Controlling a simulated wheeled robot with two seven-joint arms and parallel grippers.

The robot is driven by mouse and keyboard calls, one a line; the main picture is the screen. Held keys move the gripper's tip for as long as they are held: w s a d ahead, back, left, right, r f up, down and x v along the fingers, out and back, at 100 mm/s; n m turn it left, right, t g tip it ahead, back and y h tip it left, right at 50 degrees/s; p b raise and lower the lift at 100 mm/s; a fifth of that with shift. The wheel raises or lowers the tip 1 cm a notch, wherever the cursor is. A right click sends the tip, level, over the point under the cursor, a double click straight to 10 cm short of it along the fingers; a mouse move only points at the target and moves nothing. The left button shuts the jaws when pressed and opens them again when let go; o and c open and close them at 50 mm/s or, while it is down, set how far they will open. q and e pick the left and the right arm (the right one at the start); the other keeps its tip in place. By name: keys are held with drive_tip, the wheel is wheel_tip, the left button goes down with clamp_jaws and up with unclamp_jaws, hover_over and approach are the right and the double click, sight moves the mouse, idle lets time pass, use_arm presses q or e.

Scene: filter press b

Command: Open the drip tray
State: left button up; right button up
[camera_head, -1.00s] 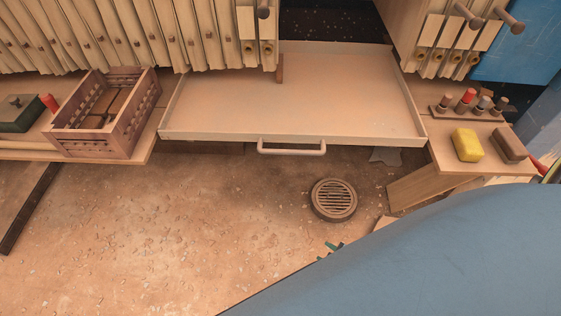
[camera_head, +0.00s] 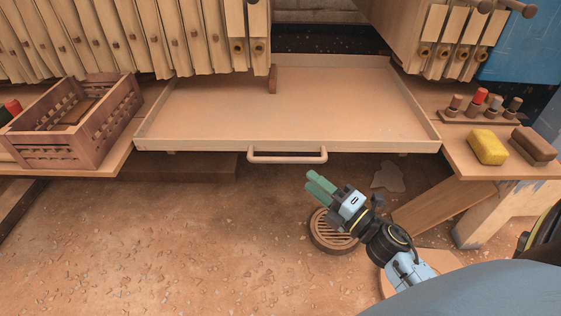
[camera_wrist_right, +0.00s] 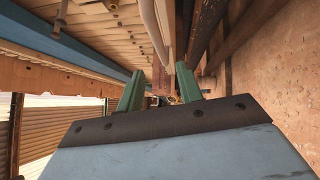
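The drip tray (camera_head: 290,104) is a wide, shallow, light wooden tray under the press plates. Its bar handle (camera_head: 287,155) sits on the front wall. My right gripper (camera_head: 318,184) is in front of and below the handle, a little to its right, apart from it. In the right wrist view, its two green fingers (camera_wrist_right: 161,88) stand apart with a gap between them, and nothing is held there. A pale bar, possibly the handle or tray edge, shows just beyond the fingers in that view. My left gripper is not in view.
A slatted crate (camera_head: 75,150) stands on the left shelf. A yellow sponge (camera_head: 487,147), a brown block (camera_head: 534,144) and a rack of several corks or bottles (camera_head: 480,112) sit on the right shelf. A round drain (camera_head: 330,236) lies in the floor.

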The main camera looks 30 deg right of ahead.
sight(284, 159)
drive_tip(key=x, duration=1)
drive_tip(key=shift+w+f, duration=0.1)
drive_tip(key=shift+w, duration=0.15)
clamp_jaws()
drive_tip(key=shift+a, duration=0.1)
